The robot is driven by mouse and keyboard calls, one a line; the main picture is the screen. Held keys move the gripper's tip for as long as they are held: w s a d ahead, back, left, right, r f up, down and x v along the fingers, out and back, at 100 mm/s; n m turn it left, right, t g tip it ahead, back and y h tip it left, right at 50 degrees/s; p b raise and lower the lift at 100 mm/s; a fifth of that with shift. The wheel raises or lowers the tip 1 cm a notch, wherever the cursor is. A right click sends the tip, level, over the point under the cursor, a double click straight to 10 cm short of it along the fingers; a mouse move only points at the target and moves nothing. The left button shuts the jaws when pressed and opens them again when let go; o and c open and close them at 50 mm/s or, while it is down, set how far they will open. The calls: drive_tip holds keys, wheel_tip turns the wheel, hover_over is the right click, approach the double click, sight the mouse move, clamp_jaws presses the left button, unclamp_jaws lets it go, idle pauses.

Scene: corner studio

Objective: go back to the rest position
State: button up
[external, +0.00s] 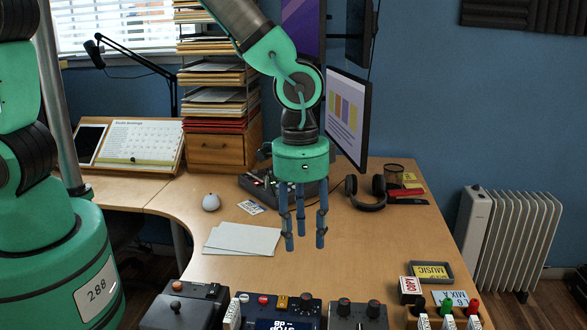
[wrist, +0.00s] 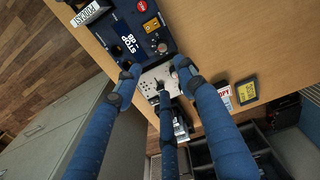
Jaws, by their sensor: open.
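My gripper (external: 304,232) has three blue fingers and hangs pointing down above the wooden desk (external: 345,225). In the external view its fingers are spread and nothing is between them. The wrist view also shows my gripper (wrist: 160,80) with fingers apart and empty, over the devices at the desk edge. The green wrist and arm reach in from the top of the external view.
Control boxes (external: 283,312) line the desk's front edge. A radiator (external: 515,235) stands beyond the desk.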

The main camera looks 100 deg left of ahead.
drive_tip(key=s+d+r+t, duration=0.15)
drive_tip(key=s+r, duration=0.35)
drive_tip(key=r, duration=0.7)
drive_tip(key=s+d+r+m+t, duration=0.1)
drive_tip(key=s+d+r, duration=0.1)
drive_tip(key=s+r, duration=0.6)
drive_tip(key=s+d+r+m+t, duration=0.1)
drive_tip(key=s+d+r+t, duration=0.1)
drive_tip(key=s+r, duration=0.7)
drive_tip(key=s+d, duration=0.1)
drive_tip(key=s, duration=0.5)
drive_tip(key=shift+r+m, duration=0.25)
drive_tip(key=shift+m, duration=0.15)
drive_tip(key=shift+t, duration=0.25)
idle(0.9)
